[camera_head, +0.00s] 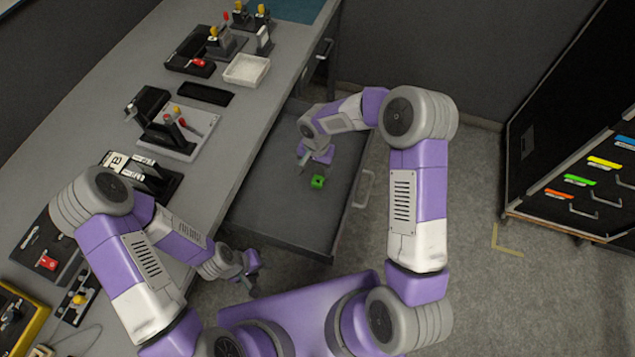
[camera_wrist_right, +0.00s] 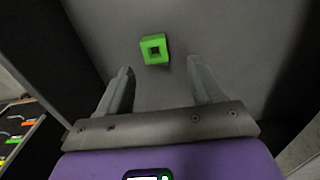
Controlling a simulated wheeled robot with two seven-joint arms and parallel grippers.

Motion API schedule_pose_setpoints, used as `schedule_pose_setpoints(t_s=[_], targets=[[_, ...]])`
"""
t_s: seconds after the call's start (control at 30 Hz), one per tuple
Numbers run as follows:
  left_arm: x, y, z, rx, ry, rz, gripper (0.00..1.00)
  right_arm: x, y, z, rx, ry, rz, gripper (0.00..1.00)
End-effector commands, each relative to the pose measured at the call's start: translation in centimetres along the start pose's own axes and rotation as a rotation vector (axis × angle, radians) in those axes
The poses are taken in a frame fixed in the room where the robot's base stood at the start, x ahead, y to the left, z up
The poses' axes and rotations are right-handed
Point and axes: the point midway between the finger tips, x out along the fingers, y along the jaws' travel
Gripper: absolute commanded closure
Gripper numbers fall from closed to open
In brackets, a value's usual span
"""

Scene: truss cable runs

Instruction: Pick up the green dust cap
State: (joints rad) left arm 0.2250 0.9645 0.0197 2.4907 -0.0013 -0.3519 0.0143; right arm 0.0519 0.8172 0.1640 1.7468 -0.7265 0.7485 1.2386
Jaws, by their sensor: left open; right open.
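The green dust cap (camera_head: 317,182) is a small bright green square piece with a dark square hole. It lies on the floor of the open grey drawer (camera_head: 270,205). In the right wrist view the cap (camera_wrist_right: 154,49) shows ahead of the fingertips, near the middle. My right gripper (camera_head: 307,162) reaches down into the drawer just beyond the cap. Its two fingers (camera_wrist_right: 163,78) are open, apart and empty, with the cap not between them. My left gripper (camera_head: 252,277) is open and empty, low beside the bench front, left of the drawer's near corner.
The drawer's front with a handle (camera_head: 362,190) and its side walls border the cap. The bench (camera_head: 225,125) carries several connector fixtures and a white tray (camera_head: 246,70). A black cabinet (camera_head: 575,130) with coloured labels stands at right. The drawer floor around the cap is clear.

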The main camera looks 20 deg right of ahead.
Motion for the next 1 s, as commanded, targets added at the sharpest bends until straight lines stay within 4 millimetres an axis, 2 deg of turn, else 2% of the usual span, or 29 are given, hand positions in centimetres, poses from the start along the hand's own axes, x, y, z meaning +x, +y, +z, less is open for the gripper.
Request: schedule_pose_setpoints(t_s=[0.3,0.4,0.7,1.0], targets=[[1.5,-0.6,-0.1,0.000,0.000,0.000,0.57,4.6,0.8,0.6,0.000,-0.004,0.002,0.34],[1.8,-0.7,-0.1,0.000,0.000,0.000,0.57,5.5,0.7,0.6,0.000,-0.002,0.001,0.34],[1.7,-0.6,-0.1,0.000,0.000,0.000,0.57,5.8,0.7,0.5,0.000,0.000,-0.001,0.36],[1.7,-0.6,-0.1,0.000,0.000,0.000,0.57,5.7,0.7,0.5,0.000,-0.001,0.000,0.82]])
